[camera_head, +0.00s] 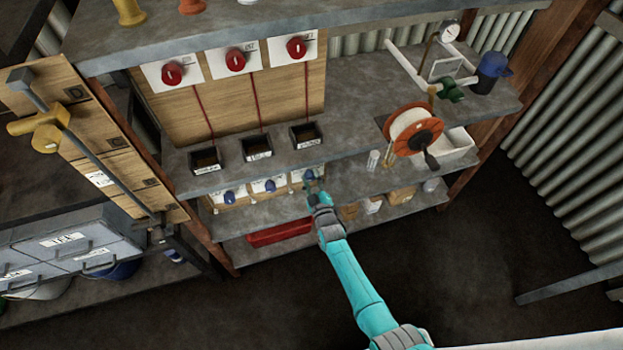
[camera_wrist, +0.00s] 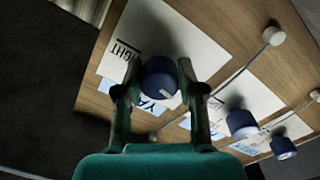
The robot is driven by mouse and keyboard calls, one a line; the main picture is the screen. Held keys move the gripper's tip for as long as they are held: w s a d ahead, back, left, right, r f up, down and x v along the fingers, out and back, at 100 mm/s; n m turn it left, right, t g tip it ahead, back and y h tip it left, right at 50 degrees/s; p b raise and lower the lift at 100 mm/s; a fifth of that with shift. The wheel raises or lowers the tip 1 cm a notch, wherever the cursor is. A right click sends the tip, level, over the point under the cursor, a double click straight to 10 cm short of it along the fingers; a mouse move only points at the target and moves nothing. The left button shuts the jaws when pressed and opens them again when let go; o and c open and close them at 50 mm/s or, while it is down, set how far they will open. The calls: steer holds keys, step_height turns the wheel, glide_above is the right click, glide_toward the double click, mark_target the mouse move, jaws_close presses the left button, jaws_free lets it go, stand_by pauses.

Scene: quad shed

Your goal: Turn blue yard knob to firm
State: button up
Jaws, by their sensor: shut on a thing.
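A round blue knob (camera_wrist: 160,77) sits on a white panel in the wrist view, above a light-blue label (camera_wrist: 150,104) that reads "YA", partly hidden. A small pale mark shows on the knob. Dark print ending in "IGHT" is on the panel to its left. My gripper (camera_wrist: 159,82) is shut on this knob, one finger on each side. In the head view my gripper (camera_head: 314,188) is at the rightmost of three blue knobs (camera_head: 309,174) under the middle shelf, partly covering it. The knob's exact setting cannot be read.
Two other blue knobs (camera_wrist: 242,124) (camera_wrist: 284,148) are close on the right in the wrist view. Three red knobs (camera_head: 235,61) are on the board above, over small black bins (camera_head: 257,146). An orange reel (camera_head: 416,136) stands on the shelf at right. A red tray (camera_head: 280,233) lies below.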

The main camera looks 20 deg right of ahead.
steer(key=m, duration=0.4)
steer(key=shift+a, duration=0.1)
steer(key=m, duration=0.8)
steer(key=shift+a+m+y, duration=0.1)
steer(key=shift+m+y, duration=0.2)
steer(key=shift+m, duration=1.4)
steer(key=o, duration=1.1)
steer(key=shift+o, duration=0.2)
steer(key=shift+s, duration=0.1)
steer(key=s, duration=1.1)
steer(key=shift+s+r, duration=0.25)
steer(key=shift+s, duration=0.15)
